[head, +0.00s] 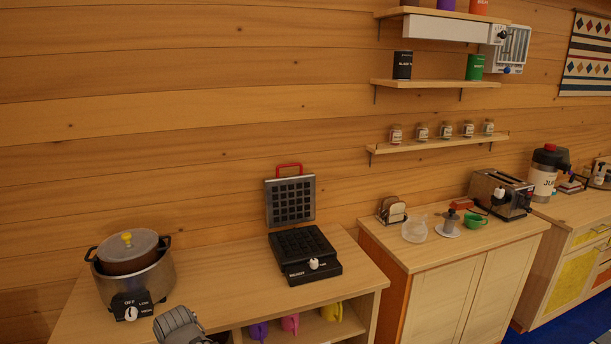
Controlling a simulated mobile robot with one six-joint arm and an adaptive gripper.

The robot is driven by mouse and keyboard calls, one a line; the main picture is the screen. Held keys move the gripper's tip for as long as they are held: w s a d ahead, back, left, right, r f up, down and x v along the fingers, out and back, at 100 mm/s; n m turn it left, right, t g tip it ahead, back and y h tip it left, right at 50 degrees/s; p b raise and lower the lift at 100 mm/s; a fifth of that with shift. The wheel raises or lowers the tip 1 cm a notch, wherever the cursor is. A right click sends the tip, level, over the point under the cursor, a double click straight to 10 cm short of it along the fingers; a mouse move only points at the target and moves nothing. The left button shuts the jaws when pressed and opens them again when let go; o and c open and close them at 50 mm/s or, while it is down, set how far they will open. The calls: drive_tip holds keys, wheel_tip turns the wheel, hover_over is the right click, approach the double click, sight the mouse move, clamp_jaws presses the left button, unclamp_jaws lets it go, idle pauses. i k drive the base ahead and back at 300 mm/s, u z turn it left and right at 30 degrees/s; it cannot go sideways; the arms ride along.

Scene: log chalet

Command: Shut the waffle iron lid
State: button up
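The waffle iron stands on the wooden counter, right of its middle and near the wall. Its black base (305,254) has a dark gridded plate facing up and a white knob on the front. Its lid (291,201) is open and stands nearly upright at the back, with the grid facing forward. A red handle (289,166) is at the lid's top edge. A grey part of my arm shows at the bottom edge, left of the waffle iron and well apart from it. My gripper's fingers are not in view.
A pot cooker (133,275) with a lid and dial stands at the counter's left. The counter (222,268) between it and the waffle iron is clear. A cabinet (455,270) at right holds a toaster (500,194) and dishes. Wall shelves (440,143) hang above.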

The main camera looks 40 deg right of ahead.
sight(289, 200)
drive_tip(key=z, duration=1.15)
drive_tip(key=k, duration=0.9)
drive_tip(key=z, duration=0.05)
drive_tip(key=i, duration=0.6)
